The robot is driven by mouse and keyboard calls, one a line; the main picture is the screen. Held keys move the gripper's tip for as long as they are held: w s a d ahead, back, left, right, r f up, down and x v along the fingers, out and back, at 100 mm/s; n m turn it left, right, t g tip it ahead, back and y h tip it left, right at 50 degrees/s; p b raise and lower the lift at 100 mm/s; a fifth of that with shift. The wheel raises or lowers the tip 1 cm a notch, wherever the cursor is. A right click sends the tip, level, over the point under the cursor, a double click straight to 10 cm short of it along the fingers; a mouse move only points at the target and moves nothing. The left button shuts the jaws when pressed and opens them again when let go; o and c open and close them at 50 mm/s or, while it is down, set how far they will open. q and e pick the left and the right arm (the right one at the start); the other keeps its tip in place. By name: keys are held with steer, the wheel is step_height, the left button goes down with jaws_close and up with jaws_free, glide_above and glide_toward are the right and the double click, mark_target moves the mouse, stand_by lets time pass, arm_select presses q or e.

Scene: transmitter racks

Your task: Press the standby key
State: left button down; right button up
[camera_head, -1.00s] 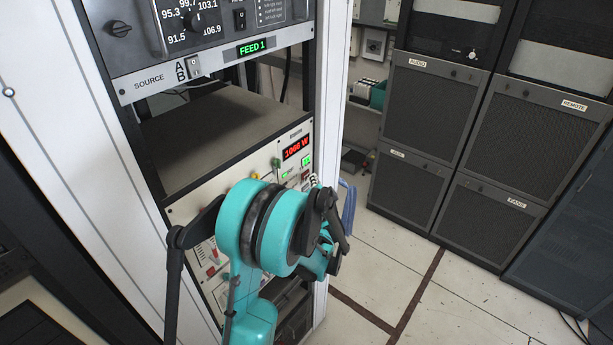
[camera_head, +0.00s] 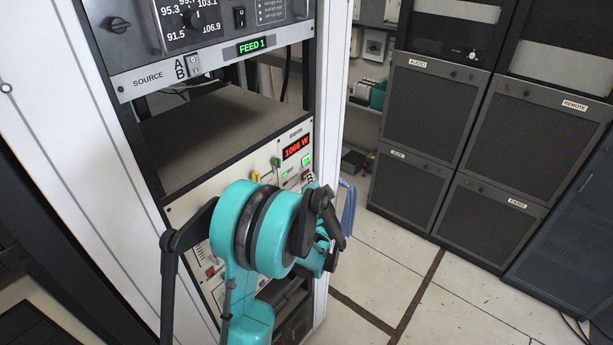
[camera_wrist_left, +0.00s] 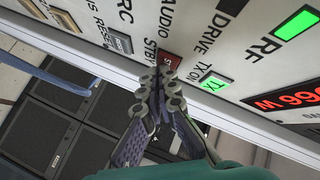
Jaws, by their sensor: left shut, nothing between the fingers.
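The standby key is a small red key (camera_wrist_left: 173,61) beside the STBY lettering in the left wrist view. My left gripper (camera_wrist_left: 163,82) is shut and empty, with its fingertips at the key and covering part of it. I cannot tell whether they touch it. The green-lit TX ON key (camera_wrist_left: 215,83) is just right of the fingertips. My right gripper is not in view.
Above the panel are an open rack gap and the FEED 1 unit (camera_head: 262,46). Dark cabinets (camera_head: 437,108) stand across clear floor.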

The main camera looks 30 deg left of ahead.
arm_select(q)
steer(key=shift+a, duration=0.15)
steer(key=shift+d, duration=0.2)
stand_by(0.3)
steer(key=shift+d+b, duration=0.35)
steer(key=shift+d, duration=0.25)
steer(key=d, duration=0.3)
steer(key=d+b, duration=0.1)
steer(key=d, duration=0.1)
steer(key=shift+s, duration=0.25)
stand_by(0.7)
